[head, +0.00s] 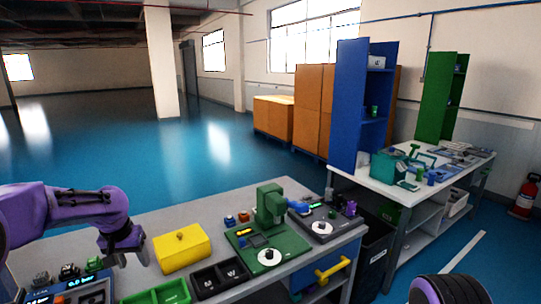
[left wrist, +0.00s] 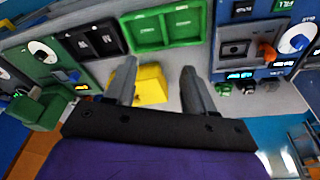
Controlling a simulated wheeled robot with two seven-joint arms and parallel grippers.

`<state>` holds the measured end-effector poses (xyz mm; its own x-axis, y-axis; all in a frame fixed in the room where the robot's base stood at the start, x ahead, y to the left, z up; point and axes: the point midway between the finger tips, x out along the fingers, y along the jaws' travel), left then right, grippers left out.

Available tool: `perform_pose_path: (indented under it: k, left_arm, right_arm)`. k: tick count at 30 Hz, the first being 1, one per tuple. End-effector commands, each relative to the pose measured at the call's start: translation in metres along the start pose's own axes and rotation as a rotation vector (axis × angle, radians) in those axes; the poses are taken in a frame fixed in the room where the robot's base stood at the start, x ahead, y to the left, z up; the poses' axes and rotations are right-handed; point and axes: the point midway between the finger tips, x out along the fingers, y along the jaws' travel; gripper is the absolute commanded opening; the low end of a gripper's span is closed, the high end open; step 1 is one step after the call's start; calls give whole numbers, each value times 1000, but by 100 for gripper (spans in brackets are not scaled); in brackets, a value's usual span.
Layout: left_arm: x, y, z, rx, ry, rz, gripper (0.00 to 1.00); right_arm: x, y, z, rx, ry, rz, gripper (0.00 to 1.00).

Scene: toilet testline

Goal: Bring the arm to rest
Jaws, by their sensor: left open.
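My left arm comes in from the left in the head view, purple and bent, with its gripper (head: 137,258) pointing down above the workbench, just left of the yellow box (head: 182,248). In the left wrist view my left gripper (left wrist: 158,85) shows two grey fingers spread apart with nothing held between them. The yellow box also shows beyond and between the fingers in that view (left wrist: 151,84); the fingers look apart from it. A purple round part of my own body shows at the bottom right of the head view. My right gripper is not seen.
The workbench (head: 152,222) holds green bins (head: 158,296), black bins (head: 220,278), a green test fixture (head: 268,246) and a dark device with a white dial (head: 321,226). A second table (head: 372,182) with tools stands at the right. The blue floor behind is open.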

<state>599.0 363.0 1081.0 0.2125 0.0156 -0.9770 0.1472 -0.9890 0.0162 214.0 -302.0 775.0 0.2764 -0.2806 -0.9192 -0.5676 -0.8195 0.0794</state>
Motion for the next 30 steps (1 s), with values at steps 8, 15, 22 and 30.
perform_pose_path:
  k: [8, 15, 22, 30]
  left_arm:
    - [10, 2, -19, -84, 158, 21, 54]
    - [41, 10, -22, -194, 337, 44, 54]
    - [142, 18, 47, -347, 491, 22, 54]
    - [257, 8, 264, -468, 492, -115, 54]
  right_arm:
    - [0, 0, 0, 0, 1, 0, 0]
    - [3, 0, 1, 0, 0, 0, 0]
    - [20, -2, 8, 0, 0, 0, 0]
    - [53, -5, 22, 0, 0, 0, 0]
